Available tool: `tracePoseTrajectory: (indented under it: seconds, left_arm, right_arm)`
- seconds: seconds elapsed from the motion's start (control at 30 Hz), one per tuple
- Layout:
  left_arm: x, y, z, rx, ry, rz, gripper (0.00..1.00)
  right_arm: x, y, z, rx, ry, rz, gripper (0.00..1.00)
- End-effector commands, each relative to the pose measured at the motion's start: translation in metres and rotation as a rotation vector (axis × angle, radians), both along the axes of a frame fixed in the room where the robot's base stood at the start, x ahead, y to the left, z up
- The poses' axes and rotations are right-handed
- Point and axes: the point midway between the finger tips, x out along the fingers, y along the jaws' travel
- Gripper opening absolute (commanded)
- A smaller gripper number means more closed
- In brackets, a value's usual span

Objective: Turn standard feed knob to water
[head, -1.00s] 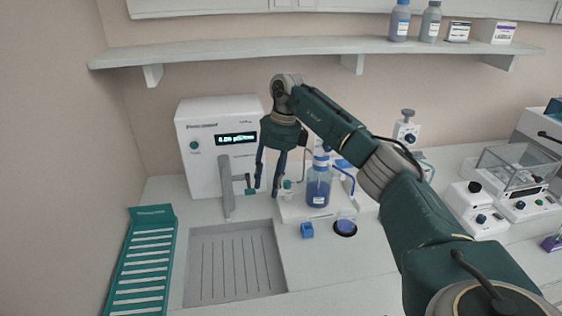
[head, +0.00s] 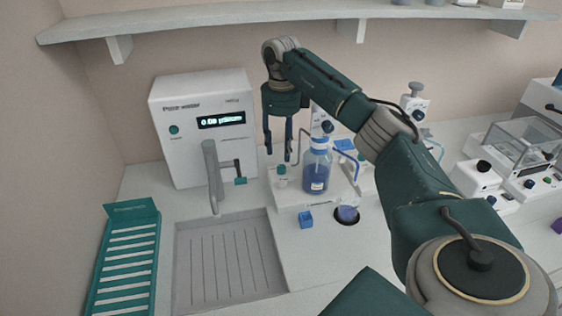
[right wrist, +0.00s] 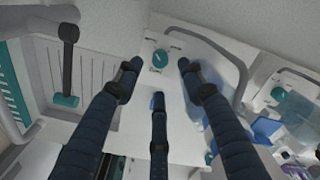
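A small teal knob (head: 281,170) stands on a white base (head: 292,192), left of a bottle of blue liquid (head: 316,168). In the right wrist view the same knob (right wrist: 160,58) lies between the fingertips, with small dark marks around it too small to read. My right gripper (head: 279,151) points down just above the knob. Its fingers are apart and empty, and I see no contact with the knob. In the right wrist view the open fingers (right wrist: 160,82) frame it. My left gripper is not in view.
A white unit with a lit display (head: 201,127) and a grey spout (head: 212,178) with a teal-tipped lever stand left of the gripper. A shelf (head: 230,26) runs above.

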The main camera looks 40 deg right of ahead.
Motion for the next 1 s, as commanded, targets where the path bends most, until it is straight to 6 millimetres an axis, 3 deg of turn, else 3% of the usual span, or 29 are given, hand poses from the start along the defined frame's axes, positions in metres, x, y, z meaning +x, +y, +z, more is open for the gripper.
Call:
tracePoseTrajectory:
  seconds: [0.3,0.5,0.73,0.93,1.0]
  left_arm:
    - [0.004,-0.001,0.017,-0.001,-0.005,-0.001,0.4]
    - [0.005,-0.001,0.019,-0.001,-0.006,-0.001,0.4]
    - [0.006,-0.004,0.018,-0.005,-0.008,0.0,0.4]
    - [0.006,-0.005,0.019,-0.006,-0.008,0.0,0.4]
    - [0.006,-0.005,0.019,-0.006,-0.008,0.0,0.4]
  right_arm:
    - [-0.001,0.0,-0.051,-0.001,0.002,0.0,0.4]
    - [0.0,0.0,-0.063,0.0,0.0,0.0,0.4]
    - [0.0,0.0,-0.064,0.0,-0.001,0.0,0.4]
    - [0.0,0.0,-0.064,0.0,-0.001,0.0,0.02]
    - [0.0,0.0,-0.064,0.0,-0.001,0.0,0.0]
